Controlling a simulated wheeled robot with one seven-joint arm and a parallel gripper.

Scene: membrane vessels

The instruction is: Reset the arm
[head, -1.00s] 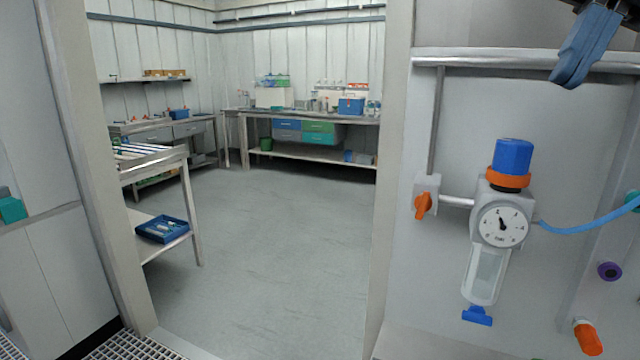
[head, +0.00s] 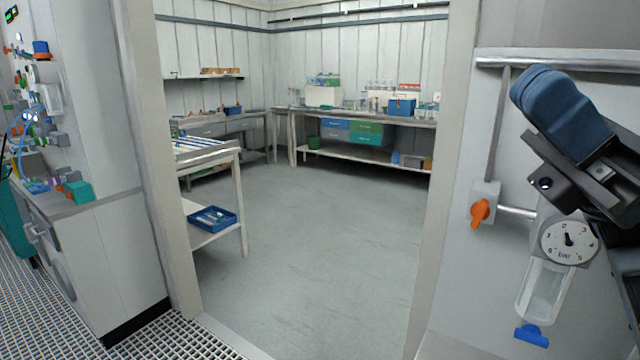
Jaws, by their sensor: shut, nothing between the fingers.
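My gripper (head: 540,90) is in the upper right of the head view, in front of the white wall panel. Its blue fingers are together, point up and to the left, and hold nothing. The dark wrist behind them runs down to the right edge. Behind my gripper is a pressure regulator with a round dial gauge (head: 569,241) and a clear bowl (head: 545,290). The regulator's blue and orange top is hidden by my arm. I cannot tell the gap between my gripper and the panel.
An orange valve handle (head: 480,212) sits left of the gauge. A doorway opens onto clear grey floor (head: 320,250), with a bench (head: 360,118) at the back and a side table (head: 243,200) holding a blue tray (head: 212,219). A white cabinet (head: 110,265) stands at left.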

